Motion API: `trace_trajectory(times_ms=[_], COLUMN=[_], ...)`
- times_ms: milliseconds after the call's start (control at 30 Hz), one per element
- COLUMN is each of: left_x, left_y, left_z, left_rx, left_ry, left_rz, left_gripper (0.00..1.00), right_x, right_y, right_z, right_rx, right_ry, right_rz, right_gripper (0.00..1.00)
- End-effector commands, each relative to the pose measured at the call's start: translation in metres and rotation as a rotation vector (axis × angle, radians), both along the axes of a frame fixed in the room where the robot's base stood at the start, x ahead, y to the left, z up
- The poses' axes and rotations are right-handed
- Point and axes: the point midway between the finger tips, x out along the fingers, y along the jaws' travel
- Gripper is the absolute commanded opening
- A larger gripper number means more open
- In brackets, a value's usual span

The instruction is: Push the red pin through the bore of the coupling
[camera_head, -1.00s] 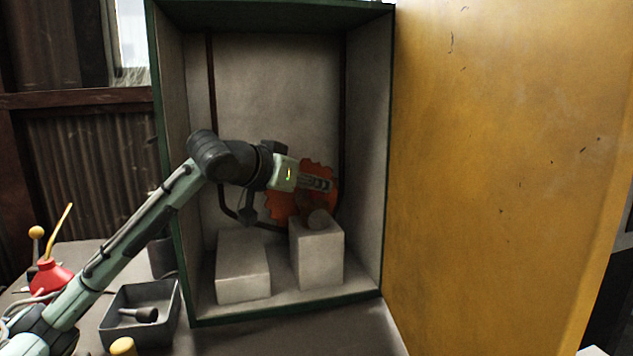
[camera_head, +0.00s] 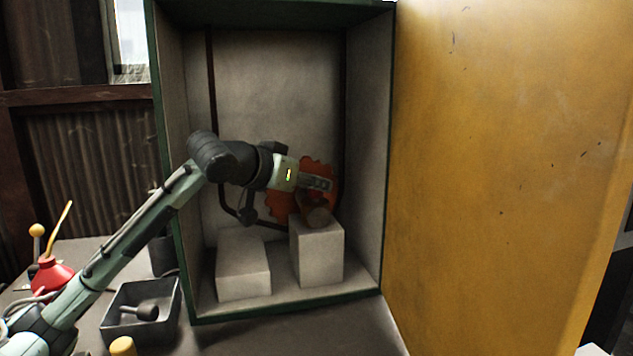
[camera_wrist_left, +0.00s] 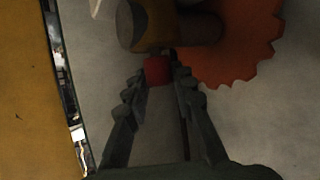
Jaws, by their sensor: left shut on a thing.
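My left gripper (camera_head: 318,184) reaches into the open cabinet from the left, in front of the orange toothed wheel (camera_head: 277,207). In the left wrist view its fingers (camera_wrist_left: 160,78) are closed around the red pin (camera_wrist_left: 157,69), whose red end shows between the fingertips. The coupling (camera_head: 318,216) is a dull brown-grey cylinder above the taller pale block. In the left wrist view the coupling (camera_wrist_left: 207,28) lies just beyond the pin, close to it; I cannot tell whether they touch. The bore is not clearly visible. My right gripper is in neither view.
Two pale blocks stand on the cabinet floor, a low one (camera_head: 243,272) and a taller one (camera_head: 317,256). The green-framed cabinet (camera_head: 290,309) has side walls close by. A yellow door (camera_head: 500,170) stands open at right. A grey bin (camera_head: 125,335) sits outside left.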

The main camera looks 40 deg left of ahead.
Motion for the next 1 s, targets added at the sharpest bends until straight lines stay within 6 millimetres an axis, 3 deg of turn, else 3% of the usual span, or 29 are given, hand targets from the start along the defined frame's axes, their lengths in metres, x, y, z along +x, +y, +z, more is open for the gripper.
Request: trace_trajectory(times_ms=[33, 733, 767, 800, 833, 1000], left_x=[0.0006, 0.0008, 0.0007, 0.0008, 0.0007, 0.0007], left_y=[-0.0045, -0.002, -0.002, -0.0019, -0.002, -0.0019], left_z=[-0.0119, -0.0167, -0.0168, -0.0167, -0.0168, -0.0171], left_rx=[-0.016, -0.015, -0.015, -0.015, -0.015, -0.015], left_ry=[0.011, 0.009, 0.009, 0.009, 0.009, 0.01], left_rz=[-0.009, -0.005, -0.005, -0.005, -0.005, -0.005], left_gripper=[0.0, 0.0, 0.25, 0.3, 0.34, 0.35], right_x=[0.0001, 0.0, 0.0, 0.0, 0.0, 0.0], right_y=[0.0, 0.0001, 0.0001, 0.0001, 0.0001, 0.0], right_z=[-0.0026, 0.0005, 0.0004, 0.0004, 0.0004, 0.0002], right_rx=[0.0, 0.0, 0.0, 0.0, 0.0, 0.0], right_ry=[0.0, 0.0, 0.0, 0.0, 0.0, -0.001], right_rz=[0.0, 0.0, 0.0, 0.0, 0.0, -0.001], right_gripper=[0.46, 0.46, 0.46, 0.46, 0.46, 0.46])
